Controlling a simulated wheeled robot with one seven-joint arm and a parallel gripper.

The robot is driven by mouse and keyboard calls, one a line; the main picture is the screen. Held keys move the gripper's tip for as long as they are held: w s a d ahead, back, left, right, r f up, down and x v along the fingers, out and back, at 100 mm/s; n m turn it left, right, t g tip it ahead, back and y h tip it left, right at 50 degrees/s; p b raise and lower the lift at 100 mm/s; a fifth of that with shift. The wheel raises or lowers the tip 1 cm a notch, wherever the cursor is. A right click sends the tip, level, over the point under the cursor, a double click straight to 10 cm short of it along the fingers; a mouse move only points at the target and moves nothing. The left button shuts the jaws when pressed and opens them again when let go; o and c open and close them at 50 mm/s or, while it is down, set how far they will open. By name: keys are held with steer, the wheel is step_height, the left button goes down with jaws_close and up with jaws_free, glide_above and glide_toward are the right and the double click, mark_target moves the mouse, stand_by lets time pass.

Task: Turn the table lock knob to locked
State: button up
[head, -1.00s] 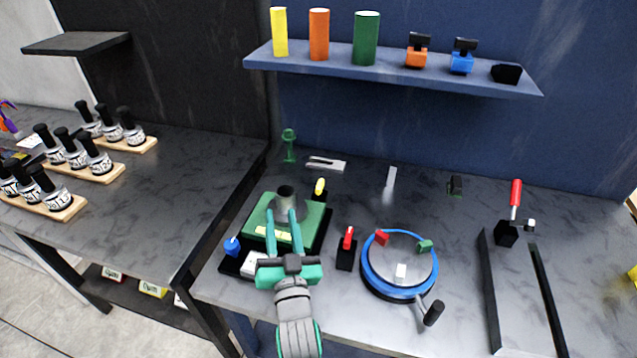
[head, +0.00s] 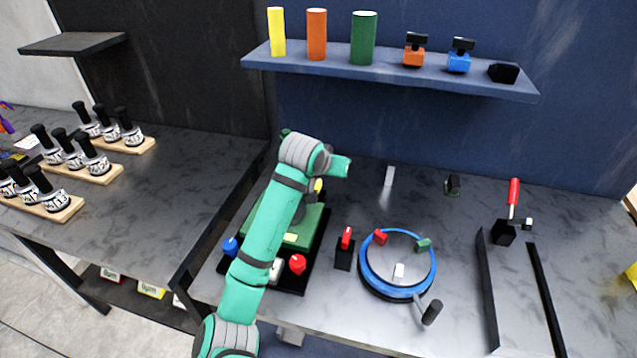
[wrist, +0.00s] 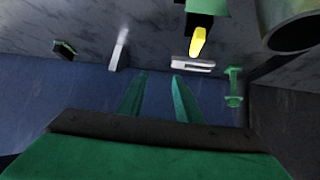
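The tilting positioner has a green table (head: 308,222) on a black base, partly hidden behind my arm. Around it are a blue knob (head: 230,245), a red knob (head: 297,264), a white part (head: 276,270) and a yellow knob (head: 318,186). I cannot tell which one is the table lock knob. The yellow knob also shows near the top of the wrist view (wrist: 197,41). My gripper (wrist: 160,76) is open and empty, its two fingers apart, short of the yellow knob. In the head view the fingers are hidden behind my arm.
A blue-rimmed turntable (head: 398,264) with a crank stands right of a black block with a red lever (head: 346,240). Further right is a red-handled clamp (head: 513,200). A shelf (head: 400,72) spans the wall behind. In the wrist view a grey cylinder (wrist: 288,32) is close.

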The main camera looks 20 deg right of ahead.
mark_target(318, 184)
steer(key=a+r+n+g+y, duration=0.1)
steer(key=a+r+g+y, duration=0.25)
steer(key=a, duration=0.25)
steer(key=shift+y, duration=0.25)
steer(key=x, duration=1.1)
steer(key=shift+w, duration=0.15)
steer(key=shift+t, duration=0.25)
jaws_close()
